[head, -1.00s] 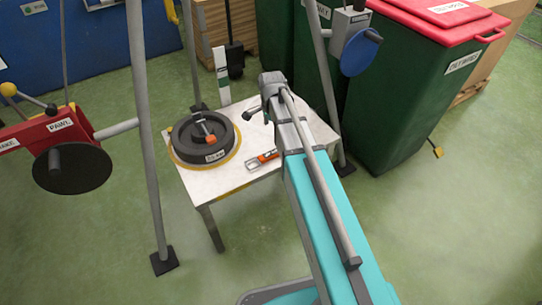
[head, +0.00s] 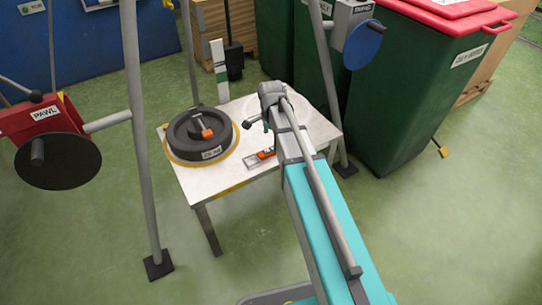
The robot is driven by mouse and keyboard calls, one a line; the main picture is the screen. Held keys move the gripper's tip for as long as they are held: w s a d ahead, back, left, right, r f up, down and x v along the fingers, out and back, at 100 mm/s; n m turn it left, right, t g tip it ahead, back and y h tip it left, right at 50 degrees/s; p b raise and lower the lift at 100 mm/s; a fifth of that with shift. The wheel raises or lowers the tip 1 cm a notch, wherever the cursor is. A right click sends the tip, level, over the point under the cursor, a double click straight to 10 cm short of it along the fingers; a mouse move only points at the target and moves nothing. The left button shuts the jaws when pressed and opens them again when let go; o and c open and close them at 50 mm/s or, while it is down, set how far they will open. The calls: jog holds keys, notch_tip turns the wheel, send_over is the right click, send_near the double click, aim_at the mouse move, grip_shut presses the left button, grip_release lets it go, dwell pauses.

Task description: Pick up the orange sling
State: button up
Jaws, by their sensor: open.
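A small orange piece with a grey metal end (head: 262,157) lies on the white table near its front edge, partly behind my arm; it looks like the orange sling, though its form is hard to make out. My gripper (head: 255,122) is over the table, just behind and above this piece in the picture, and apart from it. It is open and nothing shows in it; my wrist hides part of it.
The white table (head: 228,176) has some bare top around the pieces. Grey frame legs (head: 144,170) stand beside it. A black disc with a handle (head: 58,161) on a red PAWL unit is at left. A blue disc (head: 362,45) and a green bin (head: 408,95) are at right.

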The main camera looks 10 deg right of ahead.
aim_at(271, 149)
jog(key=shift+f+b, duration=0.55)
jog(key=shift+f, duration=0.25)
jog(key=shift+s+f+b, duration=0.1)
jog(key=shift+f+b, duration=2.5)
grip_shut()
